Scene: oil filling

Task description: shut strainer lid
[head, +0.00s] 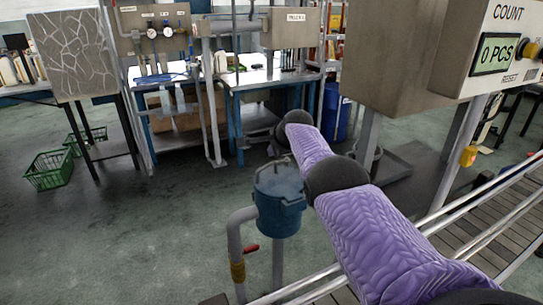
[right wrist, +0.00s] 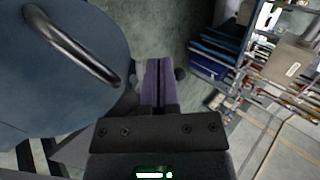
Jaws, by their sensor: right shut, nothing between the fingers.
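The blue strainer (head: 279,212) stands on a grey pipe in the middle of the head view. Its round grey-blue lid (head: 278,180) is at the top of the body; I cannot tell whether it is fully seated. In the right wrist view the lid (right wrist: 45,85) fills the left side, with a curved metal handle (right wrist: 75,45) on it. My right gripper (right wrist: 158,85) has its purple fingers together and empty, just right of the lid's edge. In the head view my right arm reaches past the strainer's right side, and its fingers are hard to make out. My left gripper is not in view.
A roller conveyor (head: 480,235) runs along the lower right, below a counter box (head: 497,50). A blue workbench (head: 265,82) stands behind.

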